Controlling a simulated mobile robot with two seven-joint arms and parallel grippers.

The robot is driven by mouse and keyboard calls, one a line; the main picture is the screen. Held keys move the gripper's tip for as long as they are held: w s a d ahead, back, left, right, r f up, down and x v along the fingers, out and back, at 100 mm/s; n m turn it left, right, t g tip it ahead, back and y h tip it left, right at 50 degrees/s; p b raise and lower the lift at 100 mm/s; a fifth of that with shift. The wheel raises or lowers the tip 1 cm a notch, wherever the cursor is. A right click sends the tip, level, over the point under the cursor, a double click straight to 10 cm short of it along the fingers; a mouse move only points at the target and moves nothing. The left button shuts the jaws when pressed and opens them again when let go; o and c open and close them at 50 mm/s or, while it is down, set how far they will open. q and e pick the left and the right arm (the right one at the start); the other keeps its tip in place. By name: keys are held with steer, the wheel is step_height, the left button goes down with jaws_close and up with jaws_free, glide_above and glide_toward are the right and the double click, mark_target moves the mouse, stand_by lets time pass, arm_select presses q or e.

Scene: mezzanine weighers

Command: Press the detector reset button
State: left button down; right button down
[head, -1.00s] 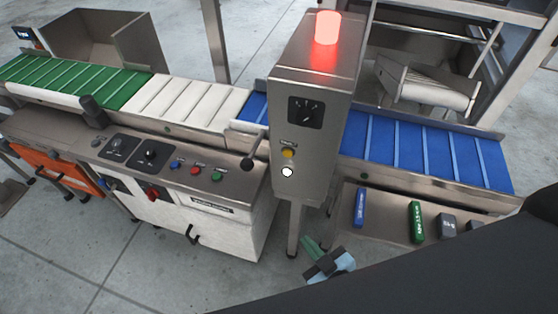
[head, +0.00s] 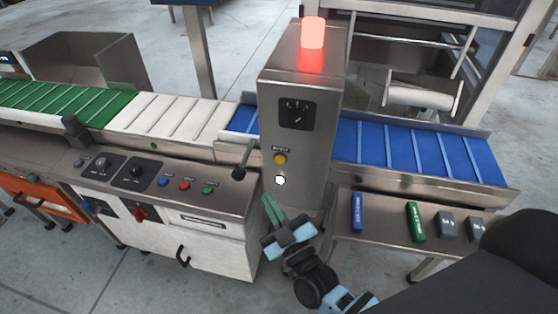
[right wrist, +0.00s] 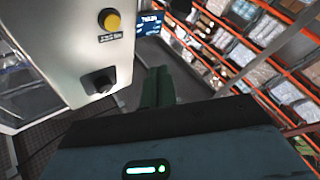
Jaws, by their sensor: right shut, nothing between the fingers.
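The metal detector cabinet (head: 300,130) stands upright over the belts, with a glowing red lamp (head: 312,33) on top. On its front, a yellow button (head: 280,158) sits below a small label too blurred to read surely. A round white button or light (head: 280,181) is just under it. My right gripper (head: 271,207) is shut and empty, its green fingers pointing up, a little below the white one and apart from it in the picture. In the right wrist view, the yellow button (right wrist: 110,19) shows beyond and left of the green fingers (right wrist: 158,86). My left gripper is not in view.
A black dial (head: 297,113) is higher on the cabinet. Left of the gripper is a control console (head: 230,190) with a lever (head: 240,172) jutting near the cabinet. To the right, a steel shelf (head: 385,228) holds blue, green and grey blocks below the blue belt (head: 400,150).

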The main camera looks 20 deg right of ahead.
mark_target(280, 160)
steer(key=w+d+b, duration=0.2)
steer(key=w+d, duration=0.3)
steer(key=w, duration=0.2)
steer(key=shift+w, duration=0.15)
stand_by(0.3)
stand_by(0.5)
steer(key=shift+w, duration=0.1)
stand_by(1.4)
steer(key=shift+w+d, duration=0.2)
steer(key=shift+w, duration=0.05)
